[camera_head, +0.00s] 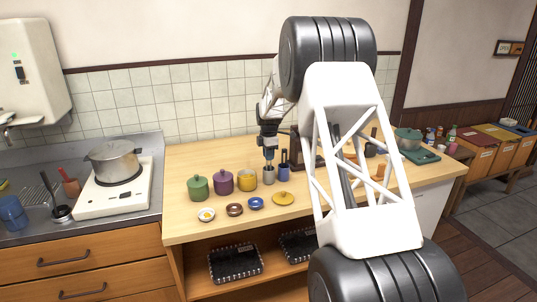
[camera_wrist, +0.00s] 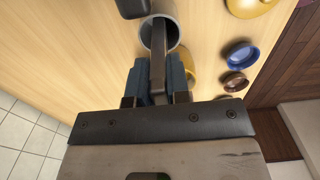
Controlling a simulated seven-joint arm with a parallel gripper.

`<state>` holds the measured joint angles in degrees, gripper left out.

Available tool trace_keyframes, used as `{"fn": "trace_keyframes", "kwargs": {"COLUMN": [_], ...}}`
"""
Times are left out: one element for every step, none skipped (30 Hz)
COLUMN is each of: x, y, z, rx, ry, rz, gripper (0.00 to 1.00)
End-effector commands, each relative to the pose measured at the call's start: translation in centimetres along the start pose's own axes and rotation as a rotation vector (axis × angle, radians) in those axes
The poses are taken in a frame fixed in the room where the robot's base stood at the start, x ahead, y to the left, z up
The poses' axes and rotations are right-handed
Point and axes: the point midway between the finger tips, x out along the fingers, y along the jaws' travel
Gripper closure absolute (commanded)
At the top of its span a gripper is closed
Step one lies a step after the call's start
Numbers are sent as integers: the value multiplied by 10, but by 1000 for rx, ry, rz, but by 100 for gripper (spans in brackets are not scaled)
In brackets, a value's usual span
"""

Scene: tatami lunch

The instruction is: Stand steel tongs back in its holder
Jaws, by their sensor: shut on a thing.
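My gripper (camera_head: 268,143) points down over the wooden counter, shut on the steel tongs. In the wrist view its two blue-grey fingers (camera_wrist: 157,82) close on the tongs (camera_wrist: 158,58), a dark grey bar. The grey cylindrical holder (camera_head: 268,176) stands upright below my gripper; its round rim shows in the wrist view (camera_wrist: 178,31). The tongs' far end overlaps the holder's mouth, and seems to reach into it. How deep it sits is hidden.
Yellow (camera_head: 247,181), purple (camera_head: 223,182) and green (camera_head: 198,188) pots stand to the left. Small dishes and a yellow lid (camera_head: 283,198) lie in front.

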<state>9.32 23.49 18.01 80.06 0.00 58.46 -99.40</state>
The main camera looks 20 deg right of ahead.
Motion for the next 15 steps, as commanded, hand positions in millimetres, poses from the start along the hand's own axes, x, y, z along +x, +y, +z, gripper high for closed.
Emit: {"fn": "trace_keyframes", "kwargs": {"x": [1, 1, 1, 2, 2, 2, 2, 2, 2, 2, 2, 2, 2, 2, 2], "y": [0, 0, 0, 0, 0, 0, 0, 0, 0, 0, 0, 0, 0, 0, 0], "z": [0, 0, 0, 0, 0, 0, 0, 0, 0, 0, 0, 0, 0, 0, 0], "rx": [0, 0, 0, 0, 0, 0, 0, 0, 0, 0, 0, 0, 0, 0, 0], "ry": [0, 0, 0, 0, 0, 0, 0, 0, 0, 0, 0, 0, 0, 0, 0], "rz": [0, 0, 0, 0, 0, 0, 0, 0, 0, 0, 0, 0, 0, 0, 0], "gripper": [100, 100, 100, 100, 100, 100, 100, 100, 100, 100, 100, 100, 80, 76, 70]}}
